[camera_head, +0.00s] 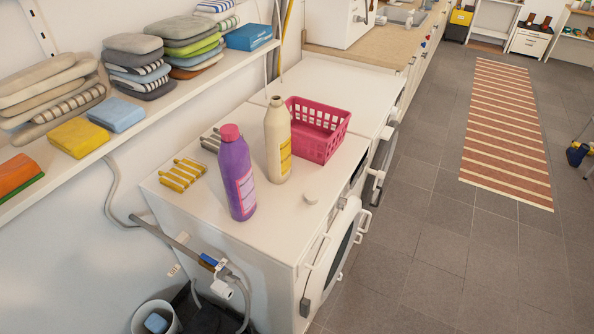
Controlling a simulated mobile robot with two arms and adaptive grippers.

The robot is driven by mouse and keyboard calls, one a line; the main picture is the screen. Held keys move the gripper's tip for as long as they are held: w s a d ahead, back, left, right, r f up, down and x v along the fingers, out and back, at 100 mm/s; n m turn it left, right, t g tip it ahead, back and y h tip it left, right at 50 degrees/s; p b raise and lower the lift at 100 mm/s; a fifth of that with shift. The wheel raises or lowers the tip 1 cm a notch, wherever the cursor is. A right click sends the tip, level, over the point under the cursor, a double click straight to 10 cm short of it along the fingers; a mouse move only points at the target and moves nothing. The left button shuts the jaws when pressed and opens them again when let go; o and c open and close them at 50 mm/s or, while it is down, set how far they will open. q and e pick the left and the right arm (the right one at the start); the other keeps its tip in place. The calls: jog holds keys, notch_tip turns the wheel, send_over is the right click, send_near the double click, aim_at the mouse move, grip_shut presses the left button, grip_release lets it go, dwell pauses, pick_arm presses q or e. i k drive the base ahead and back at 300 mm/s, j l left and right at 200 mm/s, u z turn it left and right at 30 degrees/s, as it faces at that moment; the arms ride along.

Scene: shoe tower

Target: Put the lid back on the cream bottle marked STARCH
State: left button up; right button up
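The cream bottle (272,140) stands upright on top of the near white washing machine (262,222). Its narrow neck shows no cap, and part of a yellow label shows on its side; the lettering is too small to read. A small round cream lid (311,198) lies on the machine top, right of and nearer than the bottle, close to the right edge. A purple bottle (236,178) with a pink cap stands upright just left of and nearer than the cream bottle. Neither of my grippers is in view.
A pink basket (318,130) stands close behind and right of the cream bottle. Yellow pegs (182,174) and grey pegs (212,139) lie at the left. A shelf (150,118) with folded cloths runs along the left wall. The machine top around the lid is clear.

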aim_at(277, 121)
jog(key=i+l, duration=0.1)
jog(key=l, duration=0.3)
jog(key=i+l, duration=0.1)
jog(key=l, duration=0.3)
jog(key=i+l, duration=0.1)
jog(key=l, duration=0.3)
jog(key=i+l, duration=0.15)
jog(key=l, duration=0.2)
jog(key=u, duration=1.7)
